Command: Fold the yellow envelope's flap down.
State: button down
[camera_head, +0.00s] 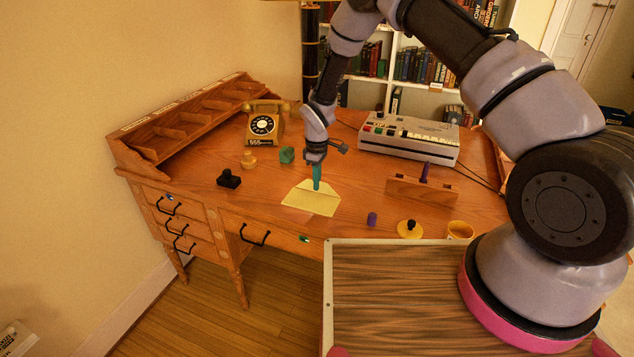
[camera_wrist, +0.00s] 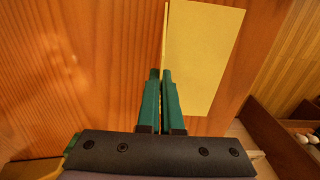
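The yellow envelope (camera_head: 309,204) lies on the desk near its front edge, with a crease across it in the head view. Its flap (camera_head: 327,187) is on the far side of that crease. In the wrist view, the envelope's flat panel (camera_wrist: 205,60) is right of my fingers, and a thin pale strip (camera_wrist: 166,30), seemingly the flap edge-on, runs along its left side. My gripper (camera_head: 317,188) points down over the envelope at the crease. Its green fingers (camera_wrist: 160,74) are nearly together at the tips. I cannot tell whether they touch the strip; they hide its lower end.
A black stamp-like block (camera_head: 229,178), a green lump (camera_head: 287,155) and a yellow phone (camera_head: 263,124) are left and behind. A purple cylinder (camera_head: 372,219), a yellow knobbed disc (camera_head: 410,229) and a wooden stand (camera_head: 421,190) are right. Bare desk surrounds the envelope.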

jog(key=shift+s, duration=0.1)
jog(key=shift+s+a+f+t+h, duration=0.1)
jog(key=shift+s+a+t+h, duration=0.2)
jog(key=shift+t, duration=0.5)
jog(key=shift+s+a+t+h, duration=0.1)
jog(key=shift+s+t+h, duration=0.25)
jog(key=shift+t, duration=0.45)
jog(key=shift+s+f+t+h, duration=0.15)
jog(key=shift+s+t+h, duration=0.15)
jog(key=shift+t, duration=0.6)
jog(key=shift+s+f+t+h, duration=0.1)
jog(key=shift+s+t+h, duration=0.15)
jog(key=shift+t, duration=0.65)
jog(key=c, duration=1.1)
grip_release()
jog(key=shift+o, duration=0.2)
